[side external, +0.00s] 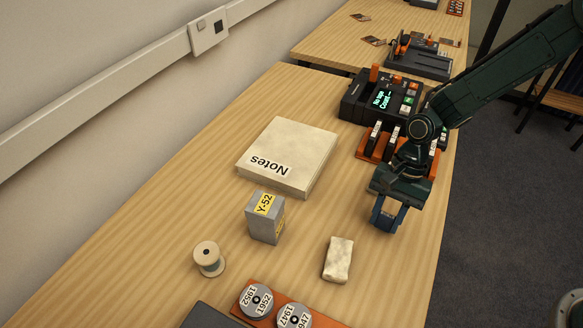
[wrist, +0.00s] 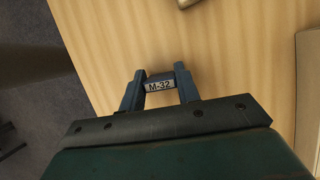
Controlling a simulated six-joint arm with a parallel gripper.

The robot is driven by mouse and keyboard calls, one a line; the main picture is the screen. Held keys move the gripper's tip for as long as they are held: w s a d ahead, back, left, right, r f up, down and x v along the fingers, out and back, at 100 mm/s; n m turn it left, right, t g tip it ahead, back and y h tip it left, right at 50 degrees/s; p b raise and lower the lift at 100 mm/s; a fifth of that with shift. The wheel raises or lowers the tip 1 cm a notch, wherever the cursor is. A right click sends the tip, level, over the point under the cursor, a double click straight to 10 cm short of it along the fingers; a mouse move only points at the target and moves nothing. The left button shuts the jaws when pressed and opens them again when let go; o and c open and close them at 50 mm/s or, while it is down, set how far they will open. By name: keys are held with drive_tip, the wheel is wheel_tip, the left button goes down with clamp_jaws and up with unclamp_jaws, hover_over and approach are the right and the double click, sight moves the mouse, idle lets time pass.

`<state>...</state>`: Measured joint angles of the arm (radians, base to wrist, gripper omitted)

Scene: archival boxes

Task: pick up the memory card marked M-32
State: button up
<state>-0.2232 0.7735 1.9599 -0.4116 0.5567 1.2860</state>
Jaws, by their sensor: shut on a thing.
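The memory card marked M-32 (wrist: 160,86) shows in the wrist view, between the two fingers of my gripper (wrist: 159,82). Its label is a pale strip with dark letters, facing the camera. My gripper is shut on the card, with one finger on each side. In the side external view my gripper (side external: 387,222) is at the right edge of the wooden table, pointing down. The card cannot be made out in that view. Whether the card touches the table is hard to tell.
A Notes box (side external: 287,158), a grey Y-52 box (side external: 266,218), a spool (side external: 208,259) and a pale block (side external: 338,260) stand left of my gripper. Labelled reels (side external: 257,300) lie at the front. A dark device (side external: 382,97) and an orange rack (side external: 371,146) stand behind.

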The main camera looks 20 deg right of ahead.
sight(387, 215)
wheel_tip(387, 215, up, 20)
idle(1.0)
idle(0.5)
